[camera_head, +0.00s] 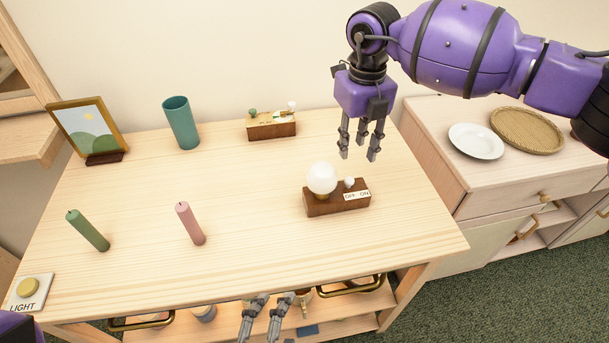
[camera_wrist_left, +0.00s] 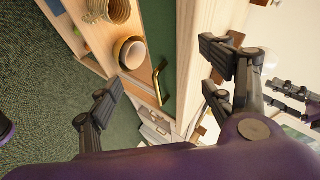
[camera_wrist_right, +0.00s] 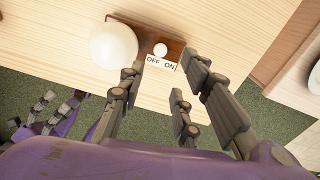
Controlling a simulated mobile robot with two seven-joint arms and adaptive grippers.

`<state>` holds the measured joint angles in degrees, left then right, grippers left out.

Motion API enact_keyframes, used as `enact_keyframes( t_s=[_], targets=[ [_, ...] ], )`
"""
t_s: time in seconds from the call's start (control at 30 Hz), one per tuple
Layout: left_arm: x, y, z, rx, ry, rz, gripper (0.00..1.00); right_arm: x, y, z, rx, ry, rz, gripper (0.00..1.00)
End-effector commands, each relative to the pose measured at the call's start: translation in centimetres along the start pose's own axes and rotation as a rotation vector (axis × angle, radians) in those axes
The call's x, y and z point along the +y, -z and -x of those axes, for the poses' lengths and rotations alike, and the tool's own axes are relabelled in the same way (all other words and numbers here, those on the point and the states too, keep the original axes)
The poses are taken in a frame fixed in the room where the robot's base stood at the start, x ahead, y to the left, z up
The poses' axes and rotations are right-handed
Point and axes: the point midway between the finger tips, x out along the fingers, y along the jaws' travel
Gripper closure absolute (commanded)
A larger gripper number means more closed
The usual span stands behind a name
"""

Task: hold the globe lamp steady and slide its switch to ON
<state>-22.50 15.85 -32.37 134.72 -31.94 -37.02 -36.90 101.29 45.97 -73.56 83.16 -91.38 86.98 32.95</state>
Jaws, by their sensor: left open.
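The globe lamp has a white round bulb (camera_head: 321,178) on a dark wooden base (camera_head: 322,206), standing upright on the table. A small white switch knob (camera_head: 349,183) sits beside an OFF/ON label (camera_head: 357,195). The knob (camera_wrist_right: 160,50) shows left of the label's middle in the right wrist view, nearer OFF. My right gripper (camera_head: 358,155) is open and empty, above and behind the lamp, not touching it. My left gripper (camera_head: 262,335) is open and empty, low at the table's front edge, apart from the lamp; it also shows in the left wrist view (camera_wrist_left: 165,100).
A cabinet with a plate (camera_head: 476,141) is at right. Table around the lamp is clear.

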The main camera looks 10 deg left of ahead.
Motion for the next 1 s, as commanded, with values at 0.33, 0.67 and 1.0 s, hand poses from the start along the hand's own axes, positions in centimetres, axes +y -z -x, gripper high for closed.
enact_keyframes(
  t_s=[0.33, 0.67, 1.0],
  targets=[
    [-8.8, 4.5, -4.5, 0.219, 0.09, 0.306, 0.26, 0.0, 0.0, 0.0, 0.0, 0.0, 0.0, 0.69],
    [-21.0, 8.3, -7.6, 0.534, 0.118, 0.857, 0.26, 0.0, 0.0, 0.0, 0.0, 0.0, 0.0, 0.69],
    [-26.0, 8.7, -8.1, 0.681, 0.098, 1.127, 0.26, 0.0, 0.0, 0.0, 0.0, 0.0, 0.0, 0.69]
  ],
)
